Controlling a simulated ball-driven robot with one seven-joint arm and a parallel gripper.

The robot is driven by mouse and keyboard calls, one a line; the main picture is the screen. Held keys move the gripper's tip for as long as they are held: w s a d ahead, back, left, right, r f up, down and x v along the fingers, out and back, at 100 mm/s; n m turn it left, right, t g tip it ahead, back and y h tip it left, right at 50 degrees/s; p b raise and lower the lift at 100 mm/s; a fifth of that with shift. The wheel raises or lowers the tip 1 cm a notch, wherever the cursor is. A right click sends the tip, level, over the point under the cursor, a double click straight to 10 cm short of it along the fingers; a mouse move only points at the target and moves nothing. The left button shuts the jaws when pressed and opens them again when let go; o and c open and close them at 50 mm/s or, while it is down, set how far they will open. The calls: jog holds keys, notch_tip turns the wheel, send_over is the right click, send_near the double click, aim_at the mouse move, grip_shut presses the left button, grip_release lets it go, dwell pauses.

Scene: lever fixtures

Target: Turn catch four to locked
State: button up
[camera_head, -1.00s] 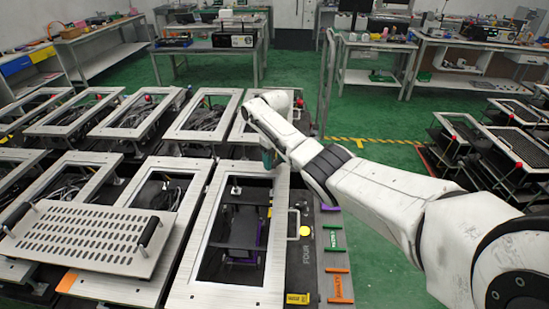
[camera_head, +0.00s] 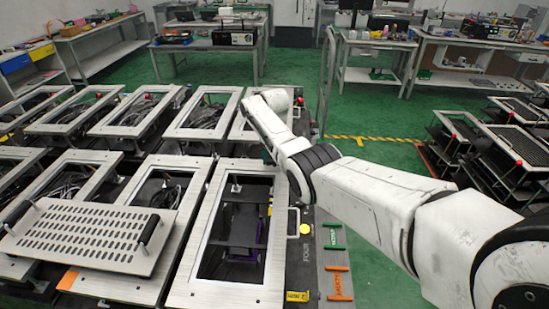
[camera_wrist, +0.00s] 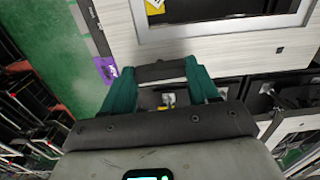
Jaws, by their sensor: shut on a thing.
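The fixture marked FOUR (camera_head: 307,268) is beside the right edge of the front silver frame (camera_head: 268,292). A yellow disc (camera_head: 305,229) and a pale handle (camera_head: 292,222) sit near that marking. My gripper (camera_wrist: 160,78) has two teal fingers, shut on a dark bar (camera_wrist: 160,71) between them in the wrist view. I cannot tell whether this bar is catch four's lever, nor which way it is set. In the head view my arm hides most of the gripper, at the far end of the frame.
A green tag (camera_head: 333,237) and an orange tag (camera_head: 340,283) lie along the right edge. A purple tag (camera_wrist: 106,68) shows in the wrist view. A perforated plate with black handles (camera_head: 95,237) lies at left. Green floor is open behind the fixtures.

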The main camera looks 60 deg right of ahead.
jog(key=shift+m, duration=0.4)
jog(key=o, duration=1.1)
jog(key=shift+c, duration=0.2)
notch_tip(320, 180, up, 11)
jog(key=b, duration=0.1)
jog(key=shift+f, duration=0.1)
